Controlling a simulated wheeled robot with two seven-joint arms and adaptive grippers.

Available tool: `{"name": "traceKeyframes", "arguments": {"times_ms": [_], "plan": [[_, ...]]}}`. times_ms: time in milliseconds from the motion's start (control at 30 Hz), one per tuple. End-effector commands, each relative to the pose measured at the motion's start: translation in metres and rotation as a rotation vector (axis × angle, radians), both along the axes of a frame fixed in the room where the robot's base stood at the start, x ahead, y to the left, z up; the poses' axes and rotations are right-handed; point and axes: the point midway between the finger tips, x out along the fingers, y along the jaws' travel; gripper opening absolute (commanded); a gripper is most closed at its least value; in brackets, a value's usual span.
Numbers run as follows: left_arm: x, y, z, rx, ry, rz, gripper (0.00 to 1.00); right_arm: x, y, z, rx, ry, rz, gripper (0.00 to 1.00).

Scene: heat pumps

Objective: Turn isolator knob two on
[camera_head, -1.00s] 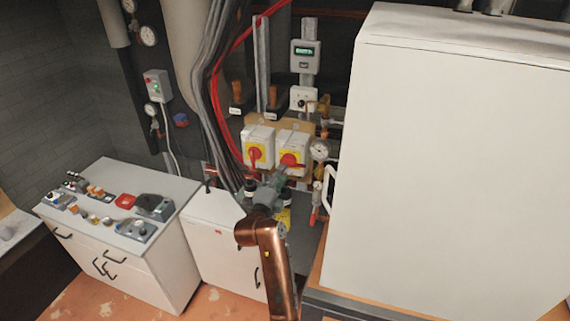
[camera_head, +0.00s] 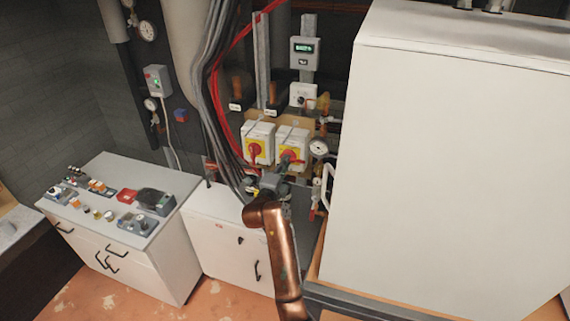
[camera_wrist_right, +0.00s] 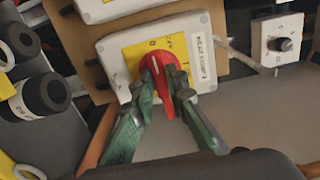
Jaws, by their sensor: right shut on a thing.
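The right isolator is a white box (camera_head: 302,140) with a yellow plate and a red knob (camera_head: 299,161), mounted on a wooden board. In the right wrist view its red knob (camera_wrist_right: 161,72) sits on the yellow plate (camera_wrist_right: 133,60), beside a white label too blurred to read surely. My right gripper (camera_head: 288,160) reaches up from below; in the wrist view its green fingers (camera_wrist_right: 165,92) are shut on the knob, one on each side. The fingers partly hide the knob in the head view. The left isolator (camera_head: 258,139) has its red knob (camera_head: 254,152) pointing down. My left gripper is out of view.
A large white cabinet (camera_head: 450,170) stands close on the right. A gauge (camera_head: 319,148) and pipes lie beside the isolators. Grey cables (camera_head: 207,100) hang at left. A low white cabinet (camera_head: 225,245) and a control desk (camera_head: 105,250) stand below left.

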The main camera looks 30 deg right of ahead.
Motion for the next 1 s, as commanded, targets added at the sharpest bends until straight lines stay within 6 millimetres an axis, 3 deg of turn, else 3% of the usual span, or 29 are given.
{"name": "traceKeyframes", "arguments": {"times_ms": [133,567,1000], "plan": [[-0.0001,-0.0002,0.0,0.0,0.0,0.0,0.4,0.0,0.0003,-0.001,0.001,0.002,0.0,0.0],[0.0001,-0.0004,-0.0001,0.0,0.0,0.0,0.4,0.0001,0.0005,-0.0016,0.024,-0.023,0.0,0.0],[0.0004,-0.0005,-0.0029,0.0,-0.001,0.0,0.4,0.0001,0.0006,-0.0022,0.222,-0.254,0.0,0.0]]}}
